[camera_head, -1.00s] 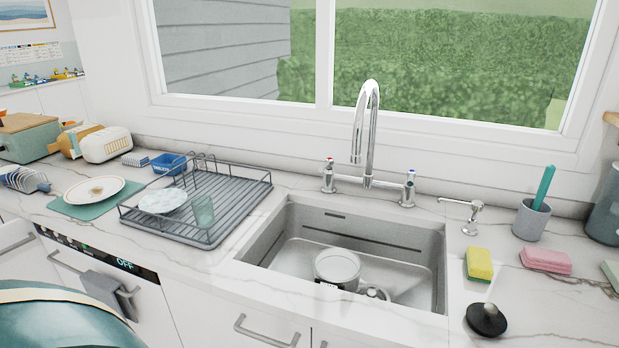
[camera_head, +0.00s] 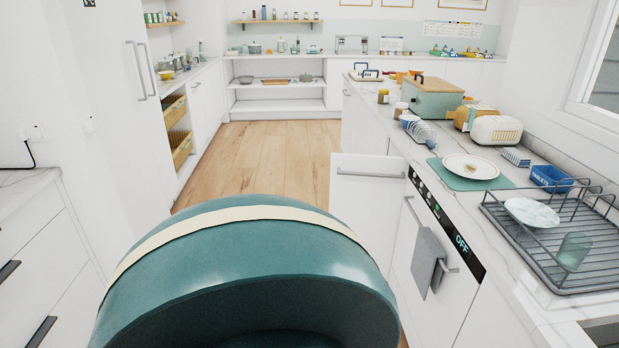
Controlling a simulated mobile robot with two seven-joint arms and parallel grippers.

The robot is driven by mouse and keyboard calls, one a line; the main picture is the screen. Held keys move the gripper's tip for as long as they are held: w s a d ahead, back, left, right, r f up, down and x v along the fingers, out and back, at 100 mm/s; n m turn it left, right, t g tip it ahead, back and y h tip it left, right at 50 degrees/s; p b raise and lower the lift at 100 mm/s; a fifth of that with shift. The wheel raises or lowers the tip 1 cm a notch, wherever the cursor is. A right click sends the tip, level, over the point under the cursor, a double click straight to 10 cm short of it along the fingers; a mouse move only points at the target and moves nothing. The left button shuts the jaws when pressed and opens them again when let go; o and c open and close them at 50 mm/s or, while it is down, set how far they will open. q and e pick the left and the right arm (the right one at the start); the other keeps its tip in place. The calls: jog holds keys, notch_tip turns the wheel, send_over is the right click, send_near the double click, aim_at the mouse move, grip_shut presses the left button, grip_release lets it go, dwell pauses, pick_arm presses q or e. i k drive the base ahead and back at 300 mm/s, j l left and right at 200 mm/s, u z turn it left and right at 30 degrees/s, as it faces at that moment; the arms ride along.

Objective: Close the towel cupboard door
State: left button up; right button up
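A white cupboard door (camera_head: 372,203) with a grey bar handle stands open. It sticks out from the right-hand counter run into the aisle, just beyond the dishwasher (camera_head: 455,290). Its lower part is hidden behind a large teal rounded part of my own body. The inside of its cupboard is not visible. A grey towel (camera_head: 428,262) hangs on the dishwasher handle. Neither of my grippers is in view.
The wooden floor (camera_head: 250,155) is clear down the aisle. White drawers (camera_head: 45,265) line the near left. The right counter holds a dish rack (camera_head: 545,240), a plate (camera_head: 471,167), a toaster (camera_head: 496,131) and a teal box (camera_head: 432,100). Open shelves stand at the back.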

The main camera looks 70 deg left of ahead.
aim_at(366, 192)
jog(key=j+u, duration=0.1)
jog(key=u, duration=1.9)
jog(key=i+j+z, duration=0.25)
jog(key=i+j, duration=0.4)
jog(key=i, duration=0.35)
jog(key=i+j+z, duration=0.3)
jog(key=i+j, duration=0.55)
jog(key=i, duration=0.1)
